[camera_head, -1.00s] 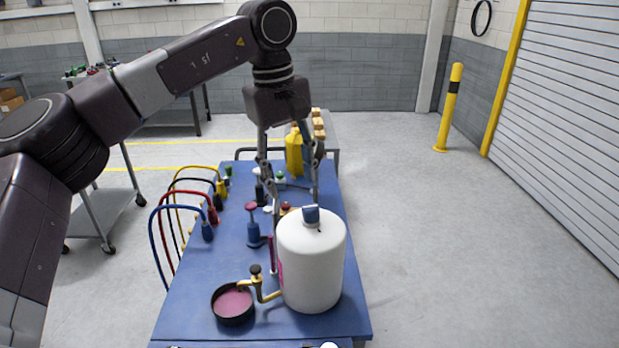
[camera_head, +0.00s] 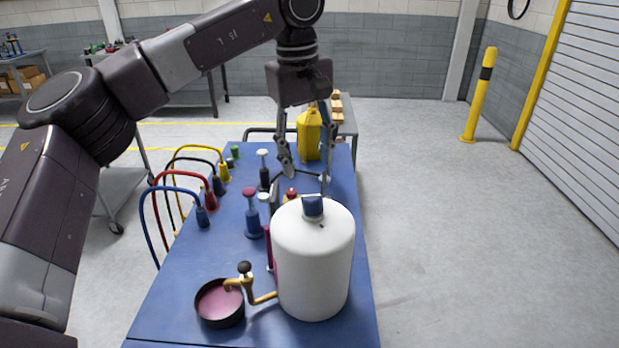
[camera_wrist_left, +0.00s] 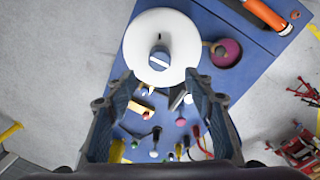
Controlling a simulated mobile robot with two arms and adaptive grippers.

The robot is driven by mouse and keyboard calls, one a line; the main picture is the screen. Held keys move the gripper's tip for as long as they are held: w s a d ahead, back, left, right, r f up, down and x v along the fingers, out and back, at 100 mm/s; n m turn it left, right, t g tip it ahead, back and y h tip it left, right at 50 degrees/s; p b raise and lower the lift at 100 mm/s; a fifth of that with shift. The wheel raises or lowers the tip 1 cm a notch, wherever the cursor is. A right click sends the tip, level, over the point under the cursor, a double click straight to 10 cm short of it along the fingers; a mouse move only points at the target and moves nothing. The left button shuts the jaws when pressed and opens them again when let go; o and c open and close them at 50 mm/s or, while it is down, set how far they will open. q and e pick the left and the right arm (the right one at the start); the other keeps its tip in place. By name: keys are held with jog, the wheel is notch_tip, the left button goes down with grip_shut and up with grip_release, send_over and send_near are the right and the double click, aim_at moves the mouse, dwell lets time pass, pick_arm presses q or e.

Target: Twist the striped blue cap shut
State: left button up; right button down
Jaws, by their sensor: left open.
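The blue cap (camera_head: 312,207) sits on top of a large white rounded bottle (camera_head: 315,262) near the front of the blue table. In the left wrist view, the cap (camera_wrist_left: 160,59) shows a pale stripe across its top, on the white bottle (camera_wrist_left: 183,28). My left gripper (camera_head: 305,179) is open and empty, pointing down beyond the cap and apart from it. In the left wrist view, the gripper's fingers (camera_wrist_left: 158,86) spread on both sides below the cap. My right gripper is not in view.
A black dish with pink contents (camera_head: 220,304) and a brass crank (camera_head: 258,290) stand left of the bottle. Coloured plungers (camera_head: 252,215), a yellow container (camera_head: 309,135) and hoses (camera_head: 170,190) stand farther back. The table's left front (camera_head: 175,285) is clear.

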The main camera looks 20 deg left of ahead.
aim_at(311, 195)
pick_arm(q)
notch_tip(311, 195, down, 2)
jog(key=shift+w+f+b, duration=0.15)
jog(key=shift+f+b, duration=0.1)
jog(key=shift+b, duration=0.45)
jog(key=shift+w+f, duration=0.1)
jog(key=shift+f, duration=0.3)
notch_tip(311, 195, down, 6)
jog(key=shift+w+d+r+p, duration=0.1)
jog(key=shift+d+r+p, duration=0.05)
jog(key=shift+p, duration=0.9)
jog(key=shift+d+f, duration=0.1)
jog(key=shift+f, duration=0.5)
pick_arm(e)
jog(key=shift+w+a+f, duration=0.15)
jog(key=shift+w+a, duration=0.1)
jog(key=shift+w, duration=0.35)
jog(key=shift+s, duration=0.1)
